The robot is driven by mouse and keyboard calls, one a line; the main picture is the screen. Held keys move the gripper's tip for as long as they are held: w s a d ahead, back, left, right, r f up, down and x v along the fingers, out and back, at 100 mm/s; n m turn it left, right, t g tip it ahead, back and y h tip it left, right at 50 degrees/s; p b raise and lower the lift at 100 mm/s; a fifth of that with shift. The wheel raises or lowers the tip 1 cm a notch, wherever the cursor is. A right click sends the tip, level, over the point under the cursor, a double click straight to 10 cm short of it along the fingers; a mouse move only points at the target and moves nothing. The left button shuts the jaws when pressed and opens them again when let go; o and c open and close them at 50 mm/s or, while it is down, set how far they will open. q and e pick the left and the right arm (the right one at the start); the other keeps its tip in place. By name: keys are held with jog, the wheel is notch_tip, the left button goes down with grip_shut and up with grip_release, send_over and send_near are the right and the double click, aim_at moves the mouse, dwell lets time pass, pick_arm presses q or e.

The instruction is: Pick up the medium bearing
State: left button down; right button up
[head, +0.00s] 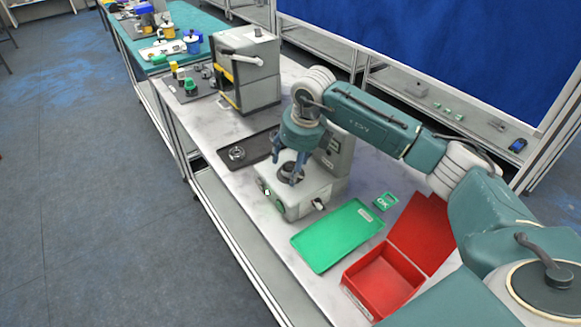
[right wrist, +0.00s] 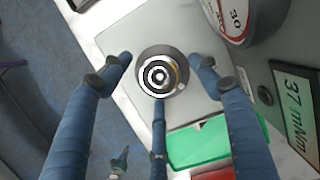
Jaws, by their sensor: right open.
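A round metal bearing with a dark outer ring (right wrist: 161,74) sits on the plate of a grey-white test machine (right wrist: 140,40). In the head view the bearing (head: 291,171) shows partly behind my fingers. My right gripper (head: 287,167) hangs above the machine with its fingers pointing down. In the right wrist view its blue fingers (right wrist: 162,66) are spread around the bearing, with visible gaps at both sides. Nothing is held. Another ring-shaped bearing (head: 237,153) lies on a dark tray (head: 261,146). My left gripper is out of view.
A green tray (head: 338,235) and an open red box (head: 384,283) lie in front of the machine. A small green OK sign (head: 385,201) stands beside them. A grey device (head: 246,72) stands farther back, near a mat with small parts.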

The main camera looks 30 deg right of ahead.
jog(key=shift+r, duration=0.1)
jog(key=c, duration=1.5)
